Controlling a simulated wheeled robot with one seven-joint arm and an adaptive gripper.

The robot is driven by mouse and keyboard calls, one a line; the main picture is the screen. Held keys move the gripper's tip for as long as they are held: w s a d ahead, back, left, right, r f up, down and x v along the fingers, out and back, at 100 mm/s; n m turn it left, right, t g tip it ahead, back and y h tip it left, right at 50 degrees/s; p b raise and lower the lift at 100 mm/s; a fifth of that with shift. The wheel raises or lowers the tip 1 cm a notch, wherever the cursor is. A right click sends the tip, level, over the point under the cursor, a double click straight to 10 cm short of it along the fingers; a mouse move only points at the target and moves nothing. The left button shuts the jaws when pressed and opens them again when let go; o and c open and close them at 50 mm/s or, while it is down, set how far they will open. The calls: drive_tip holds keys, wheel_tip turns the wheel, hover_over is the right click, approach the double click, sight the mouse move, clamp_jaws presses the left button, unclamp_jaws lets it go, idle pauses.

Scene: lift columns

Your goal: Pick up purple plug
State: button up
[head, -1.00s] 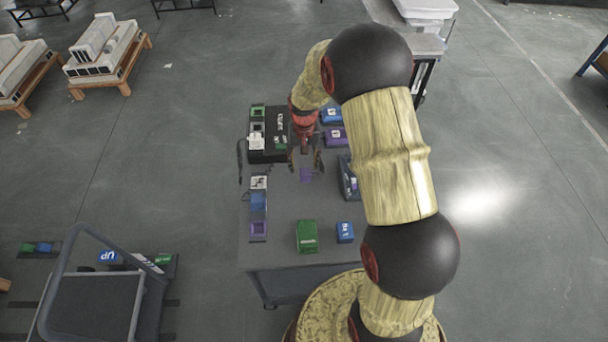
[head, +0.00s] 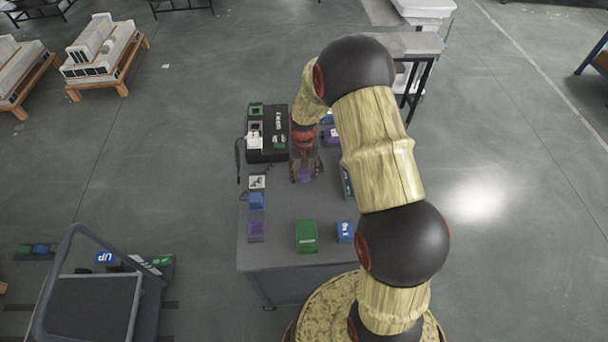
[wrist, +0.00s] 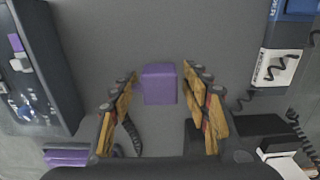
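The purple plug (wrist: 159,84) is a small block on the grey table, centred between the two wooden-looking fingers of my gripper (wrist: 160,100) in the wrist view. The fingers are apart, with a gap on each side of the plug, and do not visibly touch it. In the head view my gripper (head: 306,170) points down over the table, and the purple plug (head: 304,175) shows small between its fingers, partly hidden.
The grey table (head: 285,252) holds a black box (head: 266,150) at the back left, a row with a blue block (head: 256,200) at the left edge, and a green block (head: 306,236) and blue block (head: 345,232) in front.

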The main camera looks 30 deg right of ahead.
sight(304, 170)
drive_tip(key=c, duration=1)
drive_tip(key=shift+c, duration=0.3)
drive_tip(key=shift+r, duration=0.5)
wheel_tip(304, 170, up, 2)
drive_tip(key=shift+r+p, duration=0.2)
drive_tip(key=shift+p, duration=0.2)
drive_tip(key=shift+s+a+r+p, duration=0.35)
drive_tip(key=shift+s+a+r, duration=0.3)
drive_tip(key=shift+s+r, duration=1.3)
drive_tip(key=shift+s+a+r+p, duration=0.5)
drive_tip(key=shift+s+r, duration=0.75)
drive_tip(key=shift+s, duration=1.3)
drive_tip(key=shift+s+a+r+p, duration=0.2)
drive_tip(key=shift+s+a+r, duration=0.6)
drive_tip(key=shift+s+r, duration=1.15)
drive_tip(key=shift+s+f, duration=0.3)
drive_tip(key=shift+f, duration=0.05)
